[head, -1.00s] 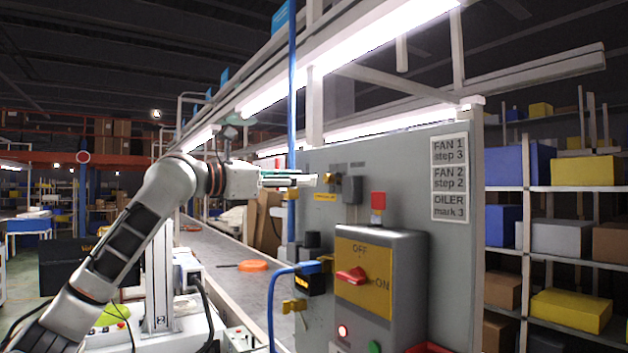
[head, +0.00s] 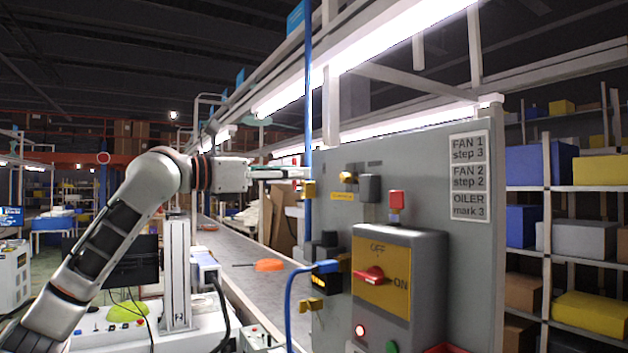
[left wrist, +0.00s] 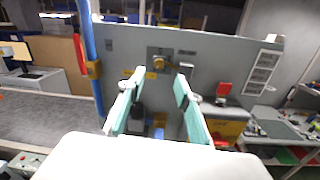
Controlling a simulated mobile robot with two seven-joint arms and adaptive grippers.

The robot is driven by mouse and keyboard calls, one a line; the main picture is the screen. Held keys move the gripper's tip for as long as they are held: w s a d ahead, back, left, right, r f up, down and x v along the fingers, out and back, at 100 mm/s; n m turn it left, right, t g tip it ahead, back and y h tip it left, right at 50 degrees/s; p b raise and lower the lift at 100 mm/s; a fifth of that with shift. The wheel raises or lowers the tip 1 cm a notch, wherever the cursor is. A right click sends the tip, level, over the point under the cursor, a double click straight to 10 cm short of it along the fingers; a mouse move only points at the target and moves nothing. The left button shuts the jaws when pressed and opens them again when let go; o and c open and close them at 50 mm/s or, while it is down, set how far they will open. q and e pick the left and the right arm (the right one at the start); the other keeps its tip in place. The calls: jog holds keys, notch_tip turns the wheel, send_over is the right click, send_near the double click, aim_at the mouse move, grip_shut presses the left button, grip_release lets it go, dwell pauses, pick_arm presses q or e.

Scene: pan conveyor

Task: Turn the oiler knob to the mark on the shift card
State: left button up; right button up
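A small brass-coloured knob (head: 348,178) is on the upper left of the grey panel (head: 440,150), above a yellow label (head: 342,197) too small to read. It also shows in the left wrist view (left wrist: 158,62), on a darker plate. The shift card (head: 470,177) is three white plates reading FAN 1 step 3, FAN 2 step 2 and OILER mark 3. My left gripper (head: 300,173) is left of the knob, apart from it. In the left wrist view its two pale green fingers (left wrist: 153,82) are spread and empty, with the knob beyond them. The knob's marks cannot be made out. My right gripper is out of view.
A grey switch box (head: 425,270) with a red ON/OFF handle (head: 369,275) juts from the panel. A red-topped part (head: 397,200) sits above it. A blue upright pipe (left wrist: 92,65) stands left of the panel. The conveyor (head: 235,245) carries an orange pan (head: 269,265).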

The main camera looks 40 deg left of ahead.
pick_arm(q)
jog(key=s+a+r+n+t+b, duration=0.3)
jog(key=r+n, duration=0.5)
jog(key=n, duration=0.6)
jog(key=n+g+b, duration=0.3)
jog(key=n+b, duration=0.2)
jog(key=n, duration=2)
send_near(342, 178)
jog(key=shift+n, duration=0.3)
jog(key=p+x, duration=0.2)
jog(key=x, duration=0.4)
jog(key=shift+w+d+r, duration=0.1)
jog(key=shift+w+d, duration=0.15)
jog(key=shift+w, duration=0.05)
jog(key=shift+p+x, duration=0.35)
jog(key=shift+x, duration=0.45)
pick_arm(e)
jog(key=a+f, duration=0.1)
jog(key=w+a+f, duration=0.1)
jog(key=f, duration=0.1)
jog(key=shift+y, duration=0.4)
